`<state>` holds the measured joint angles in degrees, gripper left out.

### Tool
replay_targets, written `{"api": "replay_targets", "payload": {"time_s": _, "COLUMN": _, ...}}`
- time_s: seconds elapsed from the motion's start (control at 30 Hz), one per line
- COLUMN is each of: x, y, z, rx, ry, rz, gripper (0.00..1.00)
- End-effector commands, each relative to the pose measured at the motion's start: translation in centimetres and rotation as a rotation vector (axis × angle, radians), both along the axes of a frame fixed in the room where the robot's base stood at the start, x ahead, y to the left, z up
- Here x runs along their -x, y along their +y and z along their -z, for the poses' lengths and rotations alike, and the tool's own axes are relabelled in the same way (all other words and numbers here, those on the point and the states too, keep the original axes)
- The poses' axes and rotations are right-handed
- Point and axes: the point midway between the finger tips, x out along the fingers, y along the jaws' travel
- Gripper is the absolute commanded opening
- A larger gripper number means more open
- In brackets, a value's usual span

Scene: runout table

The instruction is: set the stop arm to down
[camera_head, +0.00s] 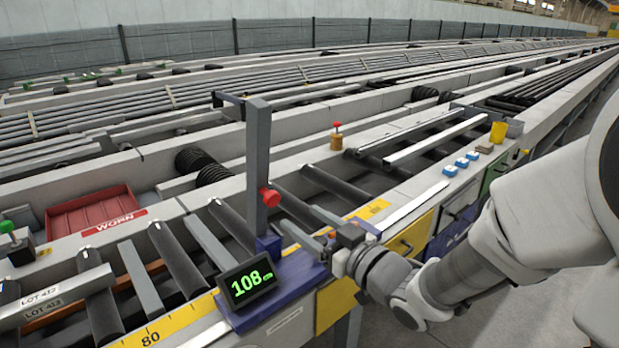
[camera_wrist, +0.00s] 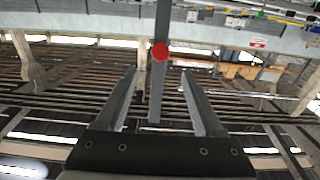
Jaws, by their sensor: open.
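The stop arm (camera_head: 258,165) is a grey bar standing upright from a blue-purple base (camera_head: 270,290) at the table's near edge. A red knob (camera_head: 269,197) sticks out of its side, and a short crosspiece leaves its top toward the left. My gripper (camera_head: 303,229) is open and empty, to the right of the arm and below the knob. In the wrist view the stop arm (camera_wrist: 157,95) and its red knob (camera_wrist: 160,52) appear between the fingers of my gripper (camera_wrist: 159,72). Contact is not visible.
A display reading 108 (camera_head: 250,281) stands on the base. A yellow scale (camera_head: 165,325) runs along the near edge. Bars marked LOT 413 (camera_head: 45,297) lie at the left on rollers, with a red WORN tray (camera_head: 95,213) behind. Blue buttons (camera_head: 461,163) sit at the right.

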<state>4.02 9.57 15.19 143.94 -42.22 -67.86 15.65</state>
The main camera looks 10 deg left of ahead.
Motion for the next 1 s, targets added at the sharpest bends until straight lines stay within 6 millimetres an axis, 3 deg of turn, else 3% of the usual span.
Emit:
{"api": "replay_targets", "payload": {"time_s": 0.2, "x": -3.0, "y": 3.7, "z": 0.2, "rx": -0.001, "ry": -0.001, "rz": -0.004, "gripper": 0.7}}
{"api": "replay_targets", "payload": {"time_s": 0.4, "x": -5.1, "y": 6.1, "z": 0.2, "rx": -0.001, "ry": 0.002, "rz": -0.001, "gripper": 0.7}}
{"api": "replay_targets", "payload": {"time_s": 0.87, "x": -6.1, "y": 7.2, "z": 0.1, "rx": -0.001, "ry": 0.001, "rz": 0.001, "gripper": 0.7}}
{"api": "replay_targets", "payload": {"time_s": 0.9, "x": -6.1, "y": 7.2, "z": 0.1, "rx": -0.001, "ry": 0.001, "rz": 0.0, "gripper": 0.68}}
{"api": "replay_targets", "payload": {"time_s": 1.0, "x": -6.1, "y": 7.2, "z": 0.1, "rx": -0.001, "ry": 0.001, "rz": 0.0, "gripper": 0.5}}
